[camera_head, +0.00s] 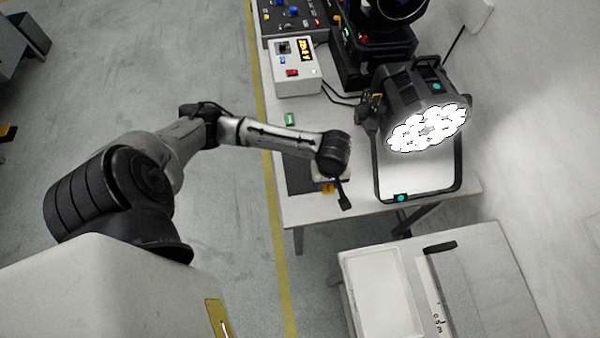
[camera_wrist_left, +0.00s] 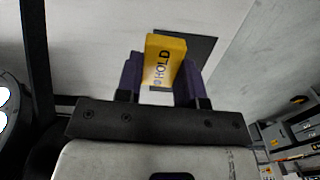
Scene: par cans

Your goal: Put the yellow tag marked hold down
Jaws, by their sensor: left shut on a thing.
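The yellow tag marked HOLD (camera_wrist_left: 165,62) is between the two fingers of my left gripper (camera_wrist_left: 161,78), which is shut on it. In the head view a small yellow patch of the tag (camera_head: 328,188) shows below my left wrist, beside a dark finger of the left gripper (camera_head: 335,190). A dark flat patch (camera_head: 298,175) lies on the white table (camera_head: 345,215) near its front left edge; it also shows behind the tag in the left wrist view (camera_wrist_left: 200,47). I cannot tell whether the tag touches the surface. My right gripper is not in view.
A lit par can (camera_head: 425,105) stands in its yoke right of my gripper. A green tag (camera_head: 291,119) lies farther back, near a control box (camera_head: 295,68) with a red switch and display. A second table with a white tray (camera_head: 383,290) stands in front.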

